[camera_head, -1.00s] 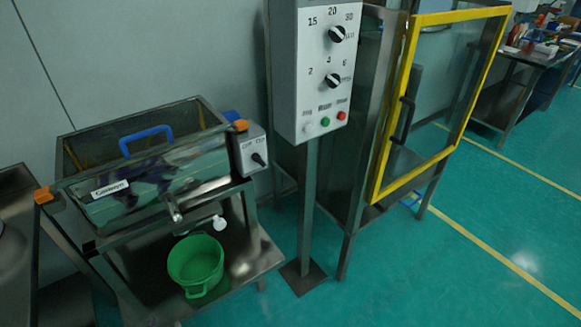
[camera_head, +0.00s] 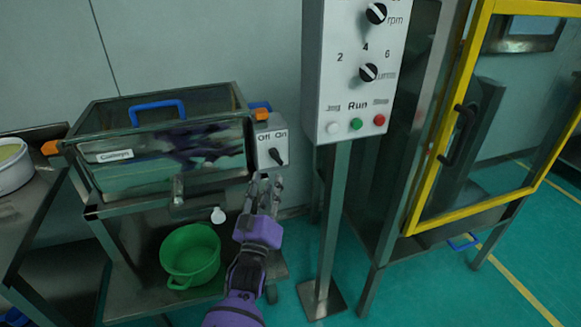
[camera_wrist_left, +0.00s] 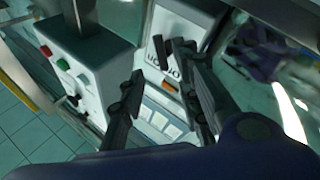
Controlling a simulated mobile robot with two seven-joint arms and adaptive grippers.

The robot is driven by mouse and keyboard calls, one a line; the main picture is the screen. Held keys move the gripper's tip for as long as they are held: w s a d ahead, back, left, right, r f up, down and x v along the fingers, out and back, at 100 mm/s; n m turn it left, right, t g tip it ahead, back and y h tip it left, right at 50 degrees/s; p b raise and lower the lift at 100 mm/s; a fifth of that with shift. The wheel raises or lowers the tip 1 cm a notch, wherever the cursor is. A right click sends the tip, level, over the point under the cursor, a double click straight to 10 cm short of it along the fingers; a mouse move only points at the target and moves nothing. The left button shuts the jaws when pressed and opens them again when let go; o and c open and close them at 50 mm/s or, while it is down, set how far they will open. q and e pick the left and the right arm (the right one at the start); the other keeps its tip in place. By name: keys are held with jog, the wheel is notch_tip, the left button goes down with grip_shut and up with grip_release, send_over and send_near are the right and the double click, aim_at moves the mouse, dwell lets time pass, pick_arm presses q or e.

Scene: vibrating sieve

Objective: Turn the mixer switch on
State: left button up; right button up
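The mixer switch is a black lever (camera_head: 276,157) on a small grey box (camera_head: 270,136) marked "Off On", fixed to the right end of the mixer (camera_head: 165,150). I cannot tell for certain which mark the lever points to. My left gripper (camera_head: 265,186) is just below and slightly left of the lever in the head view. Its fingers are apart and hold nothing. In the left wrist view the open fingers (camera_wrist_left: 158,62) frame the white face of the switch box (camera_wrist_left: 184,20). Whether a finger touches the lever is unclear. My right gripper is out of view.
A control panel (camera_head: 350,75) on a post stands right of the switch box, close to my left arm. Right of it is a yellow-framed cabinet door (camera_head: 427,150). A green bucket (camera_head: 190,252) sits on the shelf below the mixer.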

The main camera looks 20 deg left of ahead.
aim_at(274, 158)
pick_arm(q)
jog(key=x, duration=0.7)
jog(key=shift+w+a+r, duration=0.1)
jog(key=shift+a+r, duration=0.1)
jog(key=shift+a, duration=0.05)
grip_shut()
